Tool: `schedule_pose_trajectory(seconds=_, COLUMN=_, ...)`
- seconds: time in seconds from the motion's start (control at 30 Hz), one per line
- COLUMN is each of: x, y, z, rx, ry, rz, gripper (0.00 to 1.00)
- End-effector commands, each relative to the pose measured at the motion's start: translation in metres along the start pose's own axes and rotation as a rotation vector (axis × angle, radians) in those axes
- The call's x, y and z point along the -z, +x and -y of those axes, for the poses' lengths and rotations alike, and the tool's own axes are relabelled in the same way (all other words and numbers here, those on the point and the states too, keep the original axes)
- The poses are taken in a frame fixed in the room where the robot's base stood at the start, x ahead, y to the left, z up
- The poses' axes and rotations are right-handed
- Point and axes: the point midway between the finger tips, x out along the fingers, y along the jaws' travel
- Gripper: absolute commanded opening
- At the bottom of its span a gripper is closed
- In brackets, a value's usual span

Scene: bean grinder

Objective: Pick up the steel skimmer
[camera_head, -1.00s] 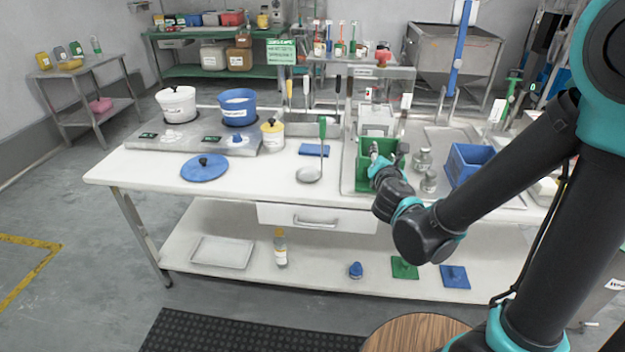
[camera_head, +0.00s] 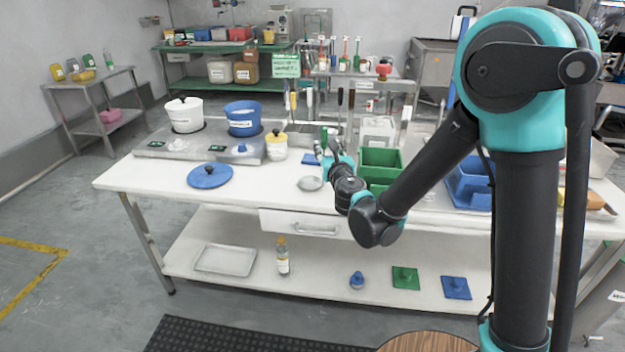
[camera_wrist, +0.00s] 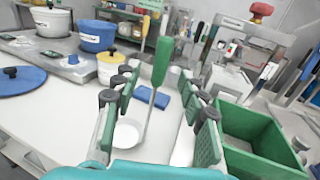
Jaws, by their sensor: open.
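The steel skimmer has a round, shallow bowl (camera_head: 310,183) low at the white table's top and a green handle that stands up steeply. In the wrist view its green handle (camera_wrist: 162,62) shows in the gap between my fingers, and its bowl lies beside the left finger. My gripper (camera_wrist: 160,105) is open and empty, with green-padded fingers. The fingers appear on either side of the handle; I cannot tell how deep the handle is between them. In the head view my gripper (camera_head: 332,150) partly hides the handle.
A green bin (camera_wrist: 255,140) stands close to the right of my gripper. A blue cloth or pad (camera_wrist: 152,97) lies behind the skimmer. A white tub with yellow lid (camera_head: 277,147) and a blue lid (camera_head: 210,176) are to the left. The table front is clear.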

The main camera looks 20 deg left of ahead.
Motion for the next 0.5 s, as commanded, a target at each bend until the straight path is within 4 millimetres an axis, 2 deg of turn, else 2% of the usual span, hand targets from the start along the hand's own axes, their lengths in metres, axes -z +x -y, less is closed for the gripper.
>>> schedule_pose_trajectory(seconds=0.1, x=0.0, y=0.012, z=0.001, rx=0.002, ry=0.0, rz=0.0, gripper=0.42)
schedule_pose_trajectory(seconds=0.33, x=0.0, y=0.022, z=0.001, rx=0.001, ry=0.001, rz=0.0, gripper=0.42)
schedule_pose_trajectory(seconds=0.5, x=-0.001, y=0.045, z=0.002, rx=0.002, ry=0.001, rz=0.0, gripper=0.42)
